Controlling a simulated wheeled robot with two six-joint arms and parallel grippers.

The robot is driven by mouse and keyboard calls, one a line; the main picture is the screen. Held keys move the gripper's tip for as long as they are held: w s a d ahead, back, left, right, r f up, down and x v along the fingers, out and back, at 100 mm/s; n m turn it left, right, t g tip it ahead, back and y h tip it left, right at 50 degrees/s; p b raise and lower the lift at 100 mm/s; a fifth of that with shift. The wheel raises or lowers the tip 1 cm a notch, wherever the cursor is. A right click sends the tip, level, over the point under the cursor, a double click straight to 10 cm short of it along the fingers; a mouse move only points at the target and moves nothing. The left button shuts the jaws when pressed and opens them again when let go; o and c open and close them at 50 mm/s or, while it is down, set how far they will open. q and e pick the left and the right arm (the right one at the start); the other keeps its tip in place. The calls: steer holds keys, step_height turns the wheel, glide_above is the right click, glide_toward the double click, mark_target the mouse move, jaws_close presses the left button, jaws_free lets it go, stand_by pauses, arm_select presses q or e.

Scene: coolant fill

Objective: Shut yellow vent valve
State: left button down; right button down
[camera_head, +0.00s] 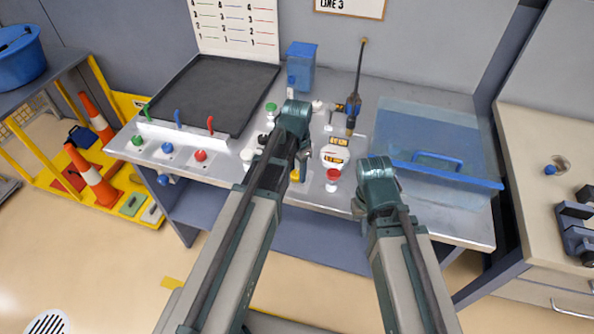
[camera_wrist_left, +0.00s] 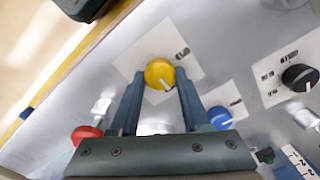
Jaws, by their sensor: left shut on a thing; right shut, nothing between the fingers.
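The yellow vent valve (camera_wrist_left: 159,73) is a round yellow knob on a pale square label, in the left wrist view. A white pointer mark shows on its lower right side. My left gripper (camera_wrist_left: 160,82) has its two fingers on either side of the knob and is shut on it. In the head view a bit of yellow (camera_head: 295,175) shows beside the tips of my left gripper (camera_head: 299,168), and the arm covers part of the bench there. My right gripper (camera_head: 359,207) is shut and empty near the bench's front edge, its fingers partly hidden.
A red knob (camera_head: 333,174) and a round display (camera_head: 334,155) stand right of my left gripper. In the left wrist view a blue knob (camera_wrist_left: 220,117) and a black knob (camera_wrist_left: 300,77) sit to the right. A blue clear bin (camera_head: 430,165) fills the bench's right side; a black tray (camera_head: 215,95) lies left.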

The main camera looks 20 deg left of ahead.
mark_target(297, 173)
arm_select(q)
steer(key=shift+c, duration=1.9)
jaws_free()
steer(key=shift+r, duration=0.1)
step_height(297, 173, up, 14)
steer(key=p, duration=1.3)
steer(key=shift+f+p, duration=0.2)
steer(key=shift+p, duration=0.2)
steer(key=s+d+f+n+b, duration=0.1)
steer(key=s+d+f+b, duration=0.1)
steer(key=s+d, duration=0.3)
steer(key=s+d+f+n+y+b, duration=0.1)
steer(key=s+d+f+b, duration=0.2)
steer(key=s, duration=0.6)
steer(key=shift+s+d+f+n, duration=0.25)
steer(key=shift+d+n, duration=0.15)
steer(key=shift+d, duration=0.75)
